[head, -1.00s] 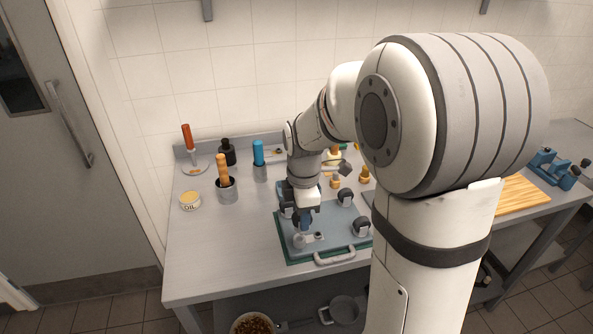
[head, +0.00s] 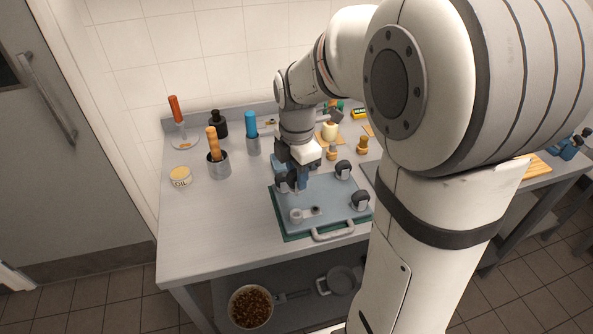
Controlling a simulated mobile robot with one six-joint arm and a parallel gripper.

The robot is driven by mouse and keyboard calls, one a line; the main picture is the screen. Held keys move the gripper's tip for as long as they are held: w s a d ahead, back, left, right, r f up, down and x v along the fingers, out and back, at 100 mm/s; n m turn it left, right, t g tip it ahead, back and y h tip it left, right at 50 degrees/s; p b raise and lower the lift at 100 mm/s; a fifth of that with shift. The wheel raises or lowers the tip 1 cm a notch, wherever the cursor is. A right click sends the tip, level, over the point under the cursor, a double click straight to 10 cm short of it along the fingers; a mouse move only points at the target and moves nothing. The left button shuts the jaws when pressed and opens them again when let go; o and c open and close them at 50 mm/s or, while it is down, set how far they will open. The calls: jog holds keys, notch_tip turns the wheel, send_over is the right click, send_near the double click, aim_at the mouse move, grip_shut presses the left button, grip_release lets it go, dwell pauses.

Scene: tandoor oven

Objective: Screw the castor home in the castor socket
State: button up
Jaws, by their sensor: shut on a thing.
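The blue-grey plate (head: 332,222) lies on the worktop, with a handle at its front edge. Black-wheeled castors stand at its back right (head: 343,169) and front right (head: 360,200). Another dark wheel (head: 282,187) shows at the back left, beside my gripper. A pale round socket (head: 296,215) stands open at the plate's front left, with a small dark-topped part (head: 315,210) next to it. My gripper (head: 300,187) points down over the plate's left side, behind that socket. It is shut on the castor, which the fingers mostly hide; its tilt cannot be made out.
An oil tub (head: 180,177), a steel pot with wooden handles (head: 218,168), a blue-handled holder (head: 253,140) and a black bottle (head: 219,123) stand at left. Small brass-coloured pieces (head: 362,145) stand behind the plate. The worktop's front left is clear.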

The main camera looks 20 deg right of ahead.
aim_at(297, 195)
jog(key=shift+f+b, duration=2.05)
jog(key=shift+f, duration=1)
jog(key=shift+f+b, duration=1.1)
jog(key=shift+f, duration=0.4)
